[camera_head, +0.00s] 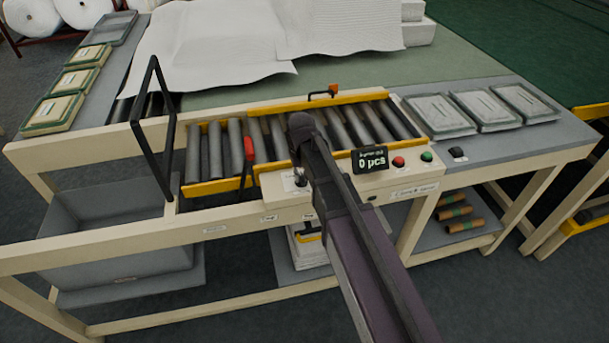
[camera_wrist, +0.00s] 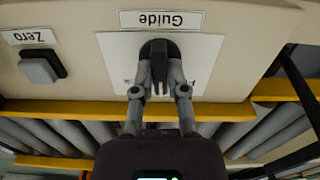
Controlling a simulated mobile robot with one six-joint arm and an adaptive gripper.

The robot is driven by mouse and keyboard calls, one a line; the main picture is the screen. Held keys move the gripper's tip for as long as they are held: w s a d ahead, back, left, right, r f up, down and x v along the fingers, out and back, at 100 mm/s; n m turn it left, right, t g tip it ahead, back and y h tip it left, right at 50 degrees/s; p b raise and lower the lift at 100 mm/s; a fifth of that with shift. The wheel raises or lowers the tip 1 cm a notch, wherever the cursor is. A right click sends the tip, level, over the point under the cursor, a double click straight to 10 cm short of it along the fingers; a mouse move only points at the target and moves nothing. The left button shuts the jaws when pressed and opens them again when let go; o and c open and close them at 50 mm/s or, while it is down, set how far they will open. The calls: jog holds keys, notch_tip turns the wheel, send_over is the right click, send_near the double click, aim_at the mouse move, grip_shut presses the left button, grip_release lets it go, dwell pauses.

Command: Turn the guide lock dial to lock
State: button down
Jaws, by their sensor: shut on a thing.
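The guide lock dial (camera_wrist: 153,47) is a black knob on a white plate (camera_wrist: 118,62), under an upside-down "Guide" label (camera_wrist: 160,20) in the wrist view. My gripper (camera_wrist: 161,72) has its two grey fingers closed around the dial's raised grip, one on each side. The fingers cover part of the plate's markings, so I cannot tell the dial's setting. In the head view the white plate (camera_head: 290,180) shows on the cream front panel, left of my dark arm. My arm hides most of the gripper there.
A "0 pcs" display (camera_head: 370,160), a red button (camera_head: 398,162) and a green button (camera_head: 427,156) are right of my arm. A grey Zero button (camera_wrist: 42,66) is near the dial. Rollers (camera_head: 235,148) with yellow rails and a black upright frame (camera_head: 152,130) stand behind and left.

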jog(key=m, duration=0.4)
jog(key=shift+w+m, duration=0.25)
jog(key=shift+m, duration=0.05)
jog(key=m, duration=0.4)
dwell(0.3)
jog(key=c, duration=0.7)
grip_release()
jog(key=shift+f, duration=0.15)
jog(key=shift+o, duration=0.2)
jog(key=shift+s, duration=0.1)
jog(key=shift+s, duration=0.1)
